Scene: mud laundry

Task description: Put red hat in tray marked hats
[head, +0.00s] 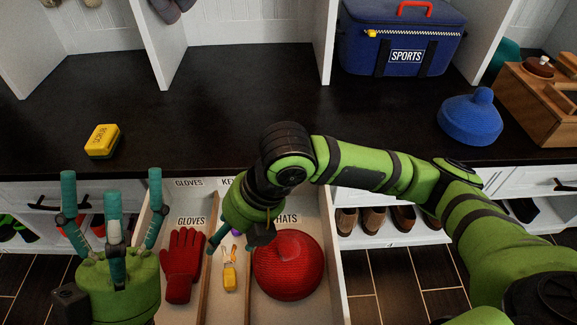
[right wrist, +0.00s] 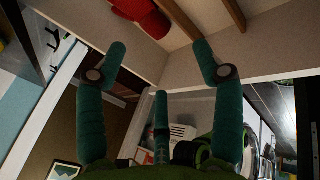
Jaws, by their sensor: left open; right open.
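The red hat (head: 288,265) lies in the right compartment of the open drawer tray (head: 325,240), below the label HATS (head: 287,218). It rests dome up, apart from my grippers. My right gripper (head: 238,240) is open and empty, over the middle compartment just left of the hat, pointing down. It partly hides that compartment's label. My left gripper (head: 112,205) is open and empty, fingers up, left of the drawer.
The tray also holds a red glove (head: 183,265) under GLOVES and keys with a yellow tag (head: 230,275). On the dark counter (head: 215,110) are a yellow scrub sponge (head: 102,141), a blue hat (head: 470,117), a blue sports bag (head: 400,40) and a wooden box (head: 535,105). The counter's middle is clear.

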